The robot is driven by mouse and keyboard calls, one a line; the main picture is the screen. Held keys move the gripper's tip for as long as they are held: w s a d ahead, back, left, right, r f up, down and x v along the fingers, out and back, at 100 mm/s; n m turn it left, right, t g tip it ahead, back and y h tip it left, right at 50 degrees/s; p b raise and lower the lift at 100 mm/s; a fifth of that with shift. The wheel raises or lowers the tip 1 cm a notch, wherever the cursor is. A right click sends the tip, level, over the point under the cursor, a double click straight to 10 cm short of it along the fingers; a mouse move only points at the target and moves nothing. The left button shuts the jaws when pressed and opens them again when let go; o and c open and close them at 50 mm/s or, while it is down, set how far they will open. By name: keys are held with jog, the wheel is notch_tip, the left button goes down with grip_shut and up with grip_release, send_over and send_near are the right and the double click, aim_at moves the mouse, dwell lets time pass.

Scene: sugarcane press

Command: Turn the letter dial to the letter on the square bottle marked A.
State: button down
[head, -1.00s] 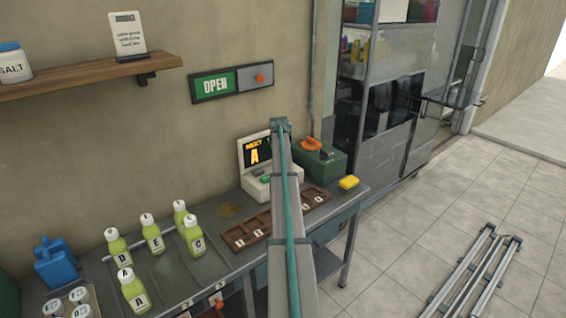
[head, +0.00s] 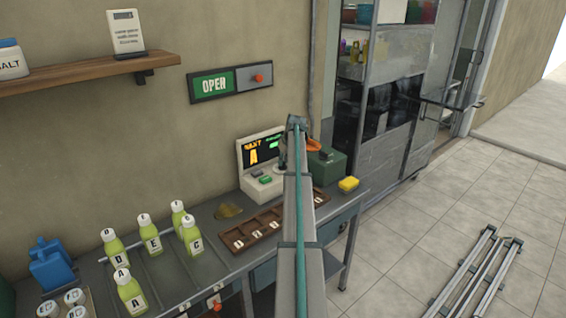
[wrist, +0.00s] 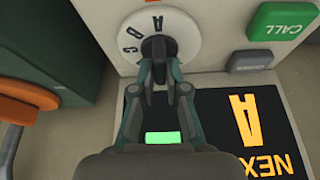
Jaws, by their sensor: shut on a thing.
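The letter dial (wrist: 185,35) is a white disc with a dark central knob (wrist: 157,46); the letter A is near the top of the disc in the wrist view, with other letters to its left. My gripper (wrist: 158,62) is shut on the knob. The square bottle marked A (head: 131,293) stands at the front of the bench, with green-yellow content and white cap.
Other bottles, including D (head: 115,247), E (head: 149,235) and C (head: 191,237), stand behind the A bottle. A CALL button (wrist: 282,22) and a grey button (wrist: 252,61) are beside the dial.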

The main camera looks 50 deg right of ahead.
jog(key=shift+n, duration=0.5)
jog(key=c, duration=1.2)
grip_release()
jog(key=v, duration=1.2)
jog(key=shift+d, duration=0.1)
